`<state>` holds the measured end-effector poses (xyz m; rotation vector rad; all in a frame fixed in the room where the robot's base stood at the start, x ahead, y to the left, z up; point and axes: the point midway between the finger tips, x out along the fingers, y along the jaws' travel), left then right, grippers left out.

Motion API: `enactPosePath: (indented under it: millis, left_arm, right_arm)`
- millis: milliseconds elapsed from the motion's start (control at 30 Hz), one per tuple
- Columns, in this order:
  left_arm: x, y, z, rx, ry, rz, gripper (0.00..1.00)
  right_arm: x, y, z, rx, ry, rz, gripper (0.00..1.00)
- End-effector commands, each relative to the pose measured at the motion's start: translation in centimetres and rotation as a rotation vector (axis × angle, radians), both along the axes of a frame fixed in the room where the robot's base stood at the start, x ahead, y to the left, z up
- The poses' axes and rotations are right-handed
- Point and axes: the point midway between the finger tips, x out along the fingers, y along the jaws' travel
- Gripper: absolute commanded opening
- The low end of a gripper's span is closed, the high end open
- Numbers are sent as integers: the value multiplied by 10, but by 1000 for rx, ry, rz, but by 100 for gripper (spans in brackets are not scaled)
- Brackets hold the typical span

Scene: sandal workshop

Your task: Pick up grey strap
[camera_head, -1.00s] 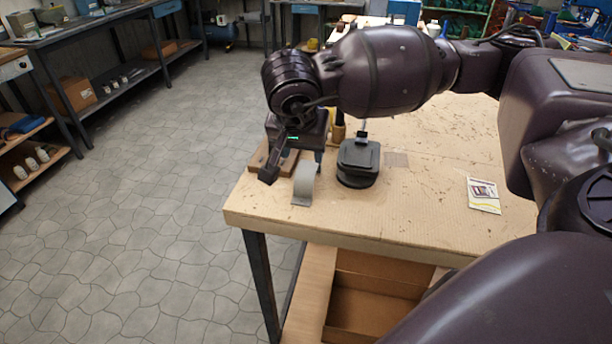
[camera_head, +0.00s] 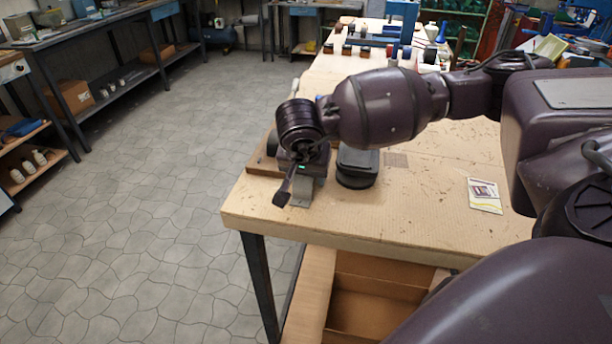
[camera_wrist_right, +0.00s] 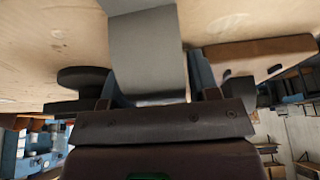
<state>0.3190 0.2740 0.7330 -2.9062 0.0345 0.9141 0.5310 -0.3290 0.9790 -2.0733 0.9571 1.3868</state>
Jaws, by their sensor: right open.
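The grey strap (camera_head: 301,193) stands as a curved band near the left front corner of the workbench, partly hidden behind my right gripper (camera_head: 292,189) in the head view. In the right wrist view the strap (camera_wrist_right: 147,50) runs down the middle between the two open fingers of my right gripper (camera_wrist_right: 156,82). A finger is on each side of it; I cannot tell whether either touches it. My left gripper is not in view.
A black round-based device (camera_head: 357,168) stands close to the right of the strap. A brown wooden board (camera_wrist_right: 262,54) lies on its other side. A small printed card (camera_head: 484,195) lies farther right on the workbench (camera_head: 420,215). The bench's front edge is near.

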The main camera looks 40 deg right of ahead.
Motion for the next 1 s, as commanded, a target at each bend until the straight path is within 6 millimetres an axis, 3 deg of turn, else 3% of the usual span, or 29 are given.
enactPosePath:
  millis: [133, 400, 733, 867, 1000]
  left_arm:
    - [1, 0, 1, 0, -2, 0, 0]
    - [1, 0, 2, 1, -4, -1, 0]
    - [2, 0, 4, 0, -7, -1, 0]
    - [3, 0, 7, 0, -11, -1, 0]
    - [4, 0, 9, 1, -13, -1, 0]
  right_arm:
    - [0, 0, 1, 1, -1, 0, 54]
    - [0, 0, 1, 0, 0, 0, 16]
    - [0, 0, 11, 0, -2, -1, 16]
    - [0, 0, 31, 0, -5, 2, 16]
    - [0, 0, 65, 0, -8, -1, 16]
